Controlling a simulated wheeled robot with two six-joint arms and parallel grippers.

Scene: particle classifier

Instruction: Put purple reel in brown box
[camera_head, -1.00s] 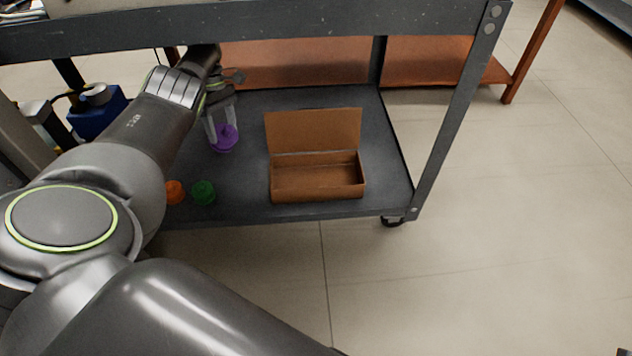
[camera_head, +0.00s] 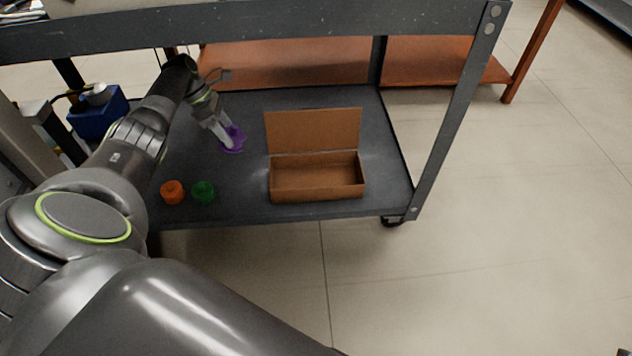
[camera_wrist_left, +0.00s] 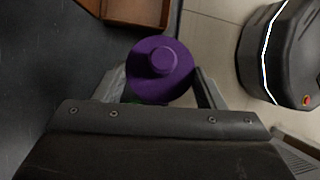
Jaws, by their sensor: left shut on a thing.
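The purple reel (camera_head: 233,139) is between the fingertips of my left gripper (camera_head: 226,136), left of the brown box in the head view. In the left wrist view the reel (camera_wrist_left: 160,68) shows round with a raised hub, and my left gripper's fingers (camera_wrist_left: 160,90) are shut on it from both sides. The brown box (camera_head: 318,190) stands open on the cart's lower shelf, its lid raised at the back and its inside empty. A corner of the box (camera_wrist_left: 137,12) shows at the top of the left wrist view. My right gripper is not in view.
An orange reel (camera_head: 173,192) and a green reel (camera_head: 203,192) stand on the dark shelf (camera_head: 235,176) near its front edge. The cart's upper beam (camera_head: 300,27) crosses above, and a corner post (camera_head: 450,125) stands right of the box.

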